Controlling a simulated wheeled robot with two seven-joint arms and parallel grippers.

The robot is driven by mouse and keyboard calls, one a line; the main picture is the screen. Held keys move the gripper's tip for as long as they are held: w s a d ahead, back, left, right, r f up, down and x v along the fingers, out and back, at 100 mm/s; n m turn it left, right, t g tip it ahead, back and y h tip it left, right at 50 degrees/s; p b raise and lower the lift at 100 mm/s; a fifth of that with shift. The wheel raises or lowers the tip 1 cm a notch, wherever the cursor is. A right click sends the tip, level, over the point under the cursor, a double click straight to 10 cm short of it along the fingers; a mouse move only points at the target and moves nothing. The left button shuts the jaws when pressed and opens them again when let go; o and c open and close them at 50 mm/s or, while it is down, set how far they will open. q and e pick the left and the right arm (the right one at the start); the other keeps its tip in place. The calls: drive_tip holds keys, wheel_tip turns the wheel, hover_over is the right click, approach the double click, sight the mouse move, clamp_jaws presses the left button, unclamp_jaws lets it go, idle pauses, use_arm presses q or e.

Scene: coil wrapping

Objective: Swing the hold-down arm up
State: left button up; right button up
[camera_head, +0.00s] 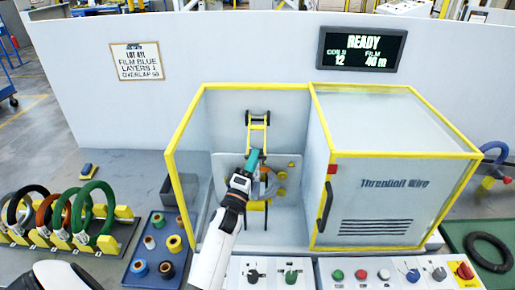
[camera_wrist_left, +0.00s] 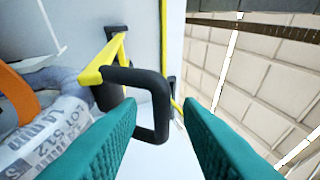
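The hold-down arm (camera_head: 258,136) is a yellow frame hanging from a black mount inside the open cabinet. In the left wrist view the yellow arm (camera_wrist_left: 103,66) carries a black loop handle (camera_wrist_left: 160,103). My left gripper (camera_head: 254,158) has teal fingers and reaches into the cabinet at the arm's lower end. In the left wrist view its fingers (camera_wrist_left: 160,125) stand wide apart, with the handle ahead of and partly between them. I see no grip on the handle. My right gripper is not in view.
The yellow-edged cabinet frame (camera_head: 184,206) surrounds the opening; a grey hood with black handle (camera_head: 325,206) stands right. A blue tray (camera_head: 150,275) with tape rolls and a coil rack (camera_head: 62,246) are left. Control panels (camera_head: 318,272) run along the front. A printed wrap (camera_wrist_left: 58,128) shows near the arm.

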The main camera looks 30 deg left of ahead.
use_arm(q)
drive_tip(key=shift+x, duration=1.75)
clamp_jaws()
